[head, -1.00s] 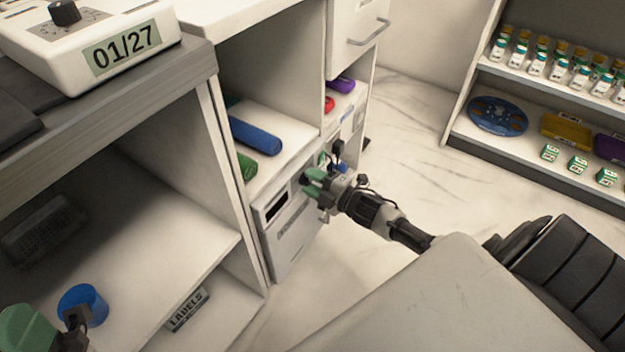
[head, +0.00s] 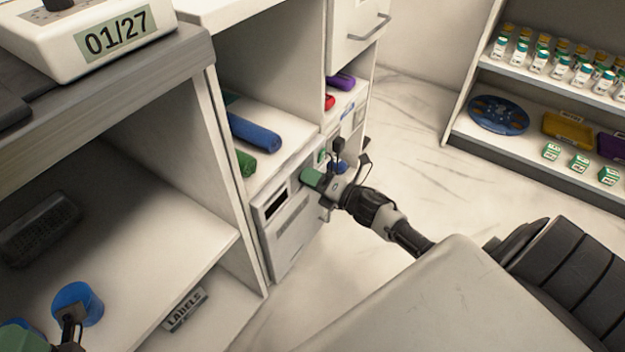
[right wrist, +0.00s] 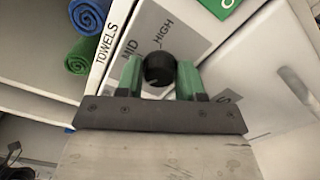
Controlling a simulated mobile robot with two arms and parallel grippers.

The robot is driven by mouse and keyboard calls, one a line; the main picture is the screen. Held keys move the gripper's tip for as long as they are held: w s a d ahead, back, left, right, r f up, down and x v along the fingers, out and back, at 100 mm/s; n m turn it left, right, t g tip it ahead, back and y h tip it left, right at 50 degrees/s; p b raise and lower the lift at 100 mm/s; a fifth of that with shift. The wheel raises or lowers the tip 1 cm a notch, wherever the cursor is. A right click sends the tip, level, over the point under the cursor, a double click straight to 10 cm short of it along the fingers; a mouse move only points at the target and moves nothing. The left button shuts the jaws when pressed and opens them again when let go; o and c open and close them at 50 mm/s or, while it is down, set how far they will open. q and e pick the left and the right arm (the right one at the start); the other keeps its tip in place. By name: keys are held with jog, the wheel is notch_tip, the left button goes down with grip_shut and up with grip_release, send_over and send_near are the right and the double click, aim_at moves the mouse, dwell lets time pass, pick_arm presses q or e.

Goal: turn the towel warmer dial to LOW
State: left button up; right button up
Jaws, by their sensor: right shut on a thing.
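The towel warmer (head: 290,230) is a pale box in the lower bay of the cabinet, with a dark window on its front. Its dial (right wrist: 159,68) is a round black knob on a grey panel in the right wrist view. MID and HIGH print shows beside it; no LOW mark can be seen, and the dial's pointer cannot be made out. My right gripper (head: 310,178) is at the warmer's front, its green fingers (right wrist: 159,77) shut on the dial from both sides. My left gripper (head: 45,338) shows only partly at the bottom left; its jaw state is unclear.
Rolled blue (head: 254,132) and green (head: 245,164) towels lie on the shelf above the warmer. A drawer with a metal handle (head: 372,28) is above right. A shelf unit with vials (head: 560,68) stands far right. Marble floor (head: 410,130) lies open between.

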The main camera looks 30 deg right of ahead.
jog(key=shift+n, duration=0.3)
dwell(0.4)
jog(key=o, duration=0.9)
